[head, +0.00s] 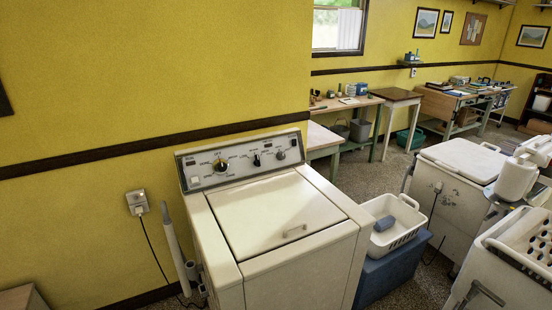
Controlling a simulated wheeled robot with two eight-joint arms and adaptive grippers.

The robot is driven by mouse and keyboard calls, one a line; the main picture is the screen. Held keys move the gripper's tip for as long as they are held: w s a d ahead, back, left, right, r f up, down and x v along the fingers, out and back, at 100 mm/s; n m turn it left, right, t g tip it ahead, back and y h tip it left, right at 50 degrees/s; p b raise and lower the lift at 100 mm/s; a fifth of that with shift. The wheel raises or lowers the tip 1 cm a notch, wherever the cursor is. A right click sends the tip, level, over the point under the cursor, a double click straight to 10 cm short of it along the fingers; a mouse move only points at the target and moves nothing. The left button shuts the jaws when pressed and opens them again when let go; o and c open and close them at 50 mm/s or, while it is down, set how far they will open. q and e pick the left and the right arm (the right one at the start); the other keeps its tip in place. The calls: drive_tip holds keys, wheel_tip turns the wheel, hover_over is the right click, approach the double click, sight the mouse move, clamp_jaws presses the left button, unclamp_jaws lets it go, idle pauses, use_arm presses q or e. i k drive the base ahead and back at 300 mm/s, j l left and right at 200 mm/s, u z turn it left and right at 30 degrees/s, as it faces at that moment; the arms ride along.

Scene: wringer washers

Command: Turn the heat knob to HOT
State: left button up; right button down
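A white top-loading washer (290,250) stands against the yellow wall, with its lid (280,212) shut. Neither of my grippers shows in the head view.
A wall outlet (138,202) with a cord and a grey pipe (172,240) are left of the washer. A white basket (395,222) sits on a blue box (390,275) at its right. White wringer washers (455,200) stand further right. Worktables (345,105) line the back.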

sight(281, 156)
drive_tip(key=i+l+u, duration=0.2)
drive_tip(key=l, duration=0.25)
drive_tip(key=i+l+u, duration=0.15)
drive_tip(key=l, duration=0.35)
drive_tip(key=l+u, duration=0.2)
drive_tip(key=l, duration=0.25)
drive_tip(key=i+l+u, duration=0.2)
drive_tip(key=l, duration=0.35)
drive_tip(key=k+j, duration=0.05)
drive_tip(key=k, duration=0.05)
